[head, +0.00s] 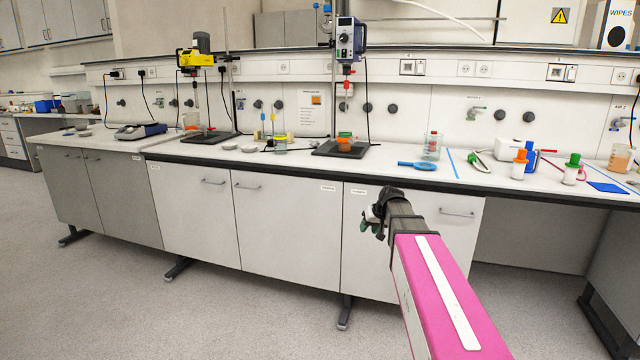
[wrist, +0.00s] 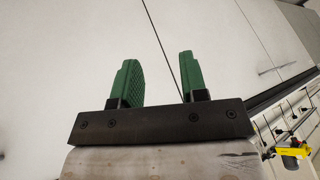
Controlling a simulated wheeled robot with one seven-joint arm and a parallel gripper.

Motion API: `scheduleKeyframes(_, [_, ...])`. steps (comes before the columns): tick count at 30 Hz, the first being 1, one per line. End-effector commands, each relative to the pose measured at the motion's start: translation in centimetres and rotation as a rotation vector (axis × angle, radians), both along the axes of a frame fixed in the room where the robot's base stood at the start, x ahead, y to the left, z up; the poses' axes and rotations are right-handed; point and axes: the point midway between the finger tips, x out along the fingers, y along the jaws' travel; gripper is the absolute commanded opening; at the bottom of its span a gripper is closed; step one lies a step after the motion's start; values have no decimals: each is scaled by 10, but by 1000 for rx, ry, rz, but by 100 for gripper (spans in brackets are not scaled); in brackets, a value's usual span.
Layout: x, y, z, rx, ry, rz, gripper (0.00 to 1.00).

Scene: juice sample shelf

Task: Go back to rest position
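My gripper (wrist: 158,78) shows in the wrist view with its two green fingers apart and nothing between them. In the head view my gripper (head: 367,224) is at the end of my pink arm, in front of the white cabinet doors and below the bench edge. It appears apart from the cabinets, and its fingers are small and partly hidden there. White cabinet fronts (wrist: 60,60) fill most of the wrist view behind the fingers.
The white bench top (head: 385,155) runs across the view. The grey floor (head: 170,300) at left is clear.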

Motion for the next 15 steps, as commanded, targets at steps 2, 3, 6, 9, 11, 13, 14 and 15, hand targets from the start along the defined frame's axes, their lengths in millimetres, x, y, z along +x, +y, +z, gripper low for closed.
scheduleKeyframes(2, [-39, 3, -34, -33, 65, -16, 40])
scheduleKeyframes(3, [-55, 4, -49, -49, 96, -25, 40])
scheduleKeyframes(6, [-96, 5, -83, -96, 173, -49, 40])
scheduleKeyframes(9, [-139, 4, -114, -144, 246, -73, 40])
scheduleKeyframes(11, [-163, 3, -130, -175, 287, -86, 40])
scheduleKeyframes(13, [-190, 2, -145, -209, 330, -100, 40])
scheduleKeyframes(14, [-201, 1, -151, -224, 346, -105, 40])
scheduleKeyframes(15, [-213, 0, -157, -239, 365, -113, 40])
